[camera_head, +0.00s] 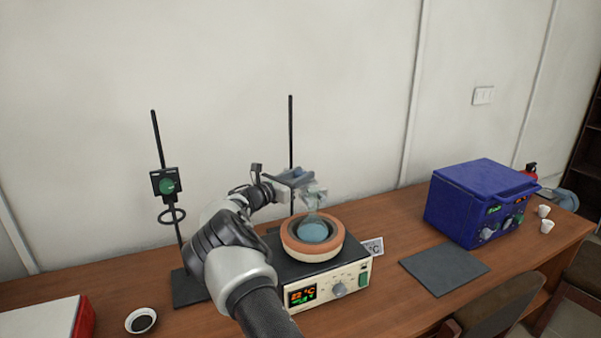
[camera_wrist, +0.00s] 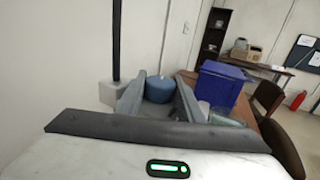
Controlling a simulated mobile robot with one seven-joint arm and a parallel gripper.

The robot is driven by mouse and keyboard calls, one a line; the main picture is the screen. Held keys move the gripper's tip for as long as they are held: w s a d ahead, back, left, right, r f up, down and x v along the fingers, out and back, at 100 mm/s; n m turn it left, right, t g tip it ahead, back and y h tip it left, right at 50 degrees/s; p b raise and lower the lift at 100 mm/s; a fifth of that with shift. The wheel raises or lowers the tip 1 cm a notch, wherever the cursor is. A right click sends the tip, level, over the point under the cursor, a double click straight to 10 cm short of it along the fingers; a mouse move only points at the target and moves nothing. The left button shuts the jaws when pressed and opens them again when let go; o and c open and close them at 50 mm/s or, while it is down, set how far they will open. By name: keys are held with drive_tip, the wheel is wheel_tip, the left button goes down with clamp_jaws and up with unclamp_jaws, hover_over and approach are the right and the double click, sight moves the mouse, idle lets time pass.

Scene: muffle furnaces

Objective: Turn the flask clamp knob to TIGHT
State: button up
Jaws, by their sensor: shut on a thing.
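The flask (camera_head: 313,231) holds blue liquid and sits in a round heating mantle (camera_head: 332,257) on a control box with a lit display. A stand rod (camera_head: 290,125) rises behind it, with the clamp near the flask neck. In the wrist view a round blue knob (camera_wrist: 159,89) lies between my two grey fingers. My gripper (camera_head: 296,176) is at clamp height above the mantle, and it also shows in the wrist view (camera_wrist: 160,84), shut on the knob. Knob markings are not readable, so its setting cannot be told. The gripper and arm partly hide the clamp in the head view.
A second stand (camera_head: 157,145) with a green dial and ring is left of my arm. A blue furnace box (camera_head: 470,203), a dark mat (camera_head: 444,270) and small white cups (camera_head: 545,226) are on the right.

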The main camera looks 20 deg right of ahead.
drive_tip(key=shift+w+m+g+h+b, duration=0.15)
drive_tip(key=shift+m+g+h+b, duration=0.5)
drive_tip(key=shift+g+b, duration=0.35)
drive_tip(key=shift+r+m+g, duration=0.15)
drive_tip(key=shift+m+g, duration=0.1)
drive_tip(key=shift+g, duration=0.05)
drive_tip(key=o, duration=1.1)
drive_tip(key=shift+a, duration=0.15)
drive_tip(key=v, duration=1.7)
drive_tip(key=shift+a+b, duration=0.1)
drive_tip(key=shift+b, duration=0.3)
